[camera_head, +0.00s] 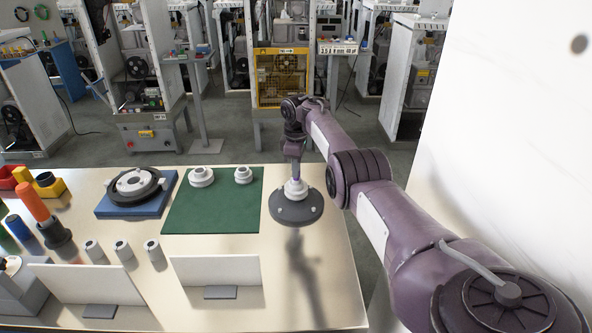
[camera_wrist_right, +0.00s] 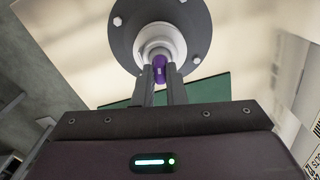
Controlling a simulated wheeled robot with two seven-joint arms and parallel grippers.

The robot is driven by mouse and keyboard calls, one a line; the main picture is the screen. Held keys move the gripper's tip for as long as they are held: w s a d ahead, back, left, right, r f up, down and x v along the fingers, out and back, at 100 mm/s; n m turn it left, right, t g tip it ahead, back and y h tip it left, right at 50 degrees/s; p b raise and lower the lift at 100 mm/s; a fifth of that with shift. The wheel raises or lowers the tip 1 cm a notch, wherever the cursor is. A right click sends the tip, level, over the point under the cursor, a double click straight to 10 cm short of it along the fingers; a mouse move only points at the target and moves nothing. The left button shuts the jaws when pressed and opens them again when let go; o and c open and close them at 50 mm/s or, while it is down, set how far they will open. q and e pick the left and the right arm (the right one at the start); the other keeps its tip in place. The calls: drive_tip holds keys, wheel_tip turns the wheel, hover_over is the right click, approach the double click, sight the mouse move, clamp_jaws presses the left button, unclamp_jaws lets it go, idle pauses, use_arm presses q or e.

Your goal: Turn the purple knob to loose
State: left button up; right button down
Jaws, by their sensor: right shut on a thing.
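The purple knob (camera_wrist_right: 162,62) shows in the right wrist view at the centre of a white collar on a round dark flange (camera_wrist_right: 120,45) with bolts. In the head view the flange (camera_head: 283,208) lies on the table's right part, with the white collar (camera_head: 296,188) standing on it. My right gripper (camera_head: 297,176) points down onto the knob from above. In the right wrist view its two fingers (camera_wrist_right: 161,72) are shut on the purple knob, which shows between and beyond them. Most of the knob is hidden by the fingers. My left gripper is not in view.
A green mat (camera_head: 213,215) with two white round parts lies left of the flange. Further left are a blue block (camera_head: 118,210) with a black ring, an orange cylinder (camera_head: 32,202) and small grey cylinders. White panels (camera_head: 217,270) stand near the front edge. A white wall rises at the right.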

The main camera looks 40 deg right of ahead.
drive_tip(key=shift+n+b, duration=0.35)
drive_tip(key=shift+n, duration=0.95)
drive_tip(key=c, duration=1.5)
unclamp_jaws()
wheel_tip(320, 180, up, 8)
drive_tip(key=shift+f+b, duration=0.1)
drive_tip(key=shift+b, duration=0.45)
